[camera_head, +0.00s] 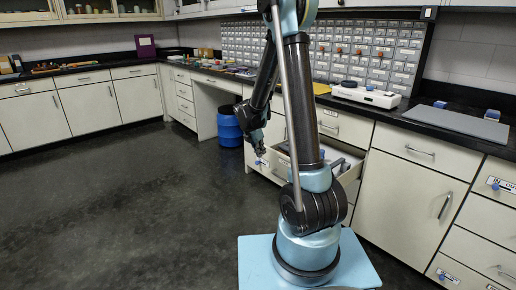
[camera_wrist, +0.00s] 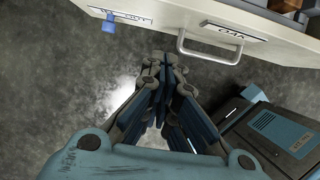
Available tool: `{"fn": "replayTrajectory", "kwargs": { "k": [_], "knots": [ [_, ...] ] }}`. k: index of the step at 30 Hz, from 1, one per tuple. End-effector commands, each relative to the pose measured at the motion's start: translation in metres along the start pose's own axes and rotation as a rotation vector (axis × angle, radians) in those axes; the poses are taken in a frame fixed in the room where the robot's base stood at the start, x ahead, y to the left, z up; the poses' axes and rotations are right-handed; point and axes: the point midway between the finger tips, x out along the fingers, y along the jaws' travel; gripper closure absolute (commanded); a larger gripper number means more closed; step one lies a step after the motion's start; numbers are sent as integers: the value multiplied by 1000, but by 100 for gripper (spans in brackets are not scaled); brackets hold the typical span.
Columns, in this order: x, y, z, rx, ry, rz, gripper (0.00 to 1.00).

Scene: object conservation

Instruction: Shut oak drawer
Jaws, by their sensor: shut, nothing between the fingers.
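The oak drawer (camera_wrist: 270,38) is pulled out. Its pale front, the label OAK and a metal handle (camera_wrist: 212,58) show at the top of the wrist view. In the head view its front (camera_head: 276,171) sticks out from the cabinets behind my arm, which hides part of it. My gripper (camera_wrist: 165,65) is shut and empty. In the wrist view its fingertips lie just below the drawer front, left of the handle, and appear apart from it. In the head view my gripper (camera_head: 260,148) hangs at the drawer's left front corner.
A blue bin (camera_head: 229,126) stands on the floor left of the drawer. A blue tag (camera_wrist: 108,22) hangs on the drawer front by another label. A white device (camera_head: 366,95) and a grey mat (camera_head: 457,122) lie on the black counter above. The floor at the left is clear.

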Motion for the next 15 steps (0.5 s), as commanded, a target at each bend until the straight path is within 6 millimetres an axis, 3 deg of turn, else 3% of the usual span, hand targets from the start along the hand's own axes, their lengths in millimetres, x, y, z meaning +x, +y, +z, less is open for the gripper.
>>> {"fn": "replayTrajectory", "kwargs": {
  "k": [5, 15],
  "knots": [
    [23, 0, 0, 1, 0, 0, 100],
    [35, 0, 34, 2, 0, 0, 100]
  ]
}}
